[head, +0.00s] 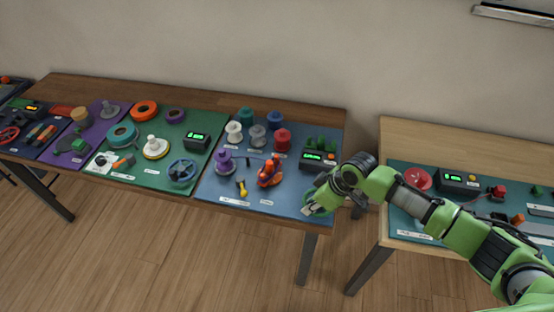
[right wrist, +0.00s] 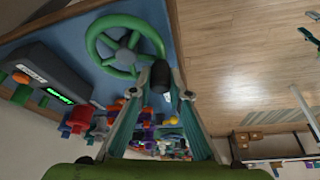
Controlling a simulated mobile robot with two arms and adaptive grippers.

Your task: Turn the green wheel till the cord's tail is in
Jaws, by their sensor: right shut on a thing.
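The green wheel (right wrist: 124,57) is at the top of the right wrist view, a round rim with spokes on the blue mat (right wrist: 75,38). My right gripper (right wrist: 162,78) is shut on a dark handle at the wheel's rim. In the head view my right gripper (head: 316,203) is at the front right corner of the blue mat (head: 240,200), where it hides most of the wheel. A dark box with a lit green display (head: 318,157) stands behind it; it also shows in the right wrist view (right wrist: 45,85). I cannot make out the cord's tail. My left gripper is not in view.
White, grey and red spools (head: 283,139) stand at the back of the blue mat. An orange object (head: 270,172) and a purple spool (head: 224,161) stand left of the gripper. A second table (head: 440,138) is to the right, across a gap.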

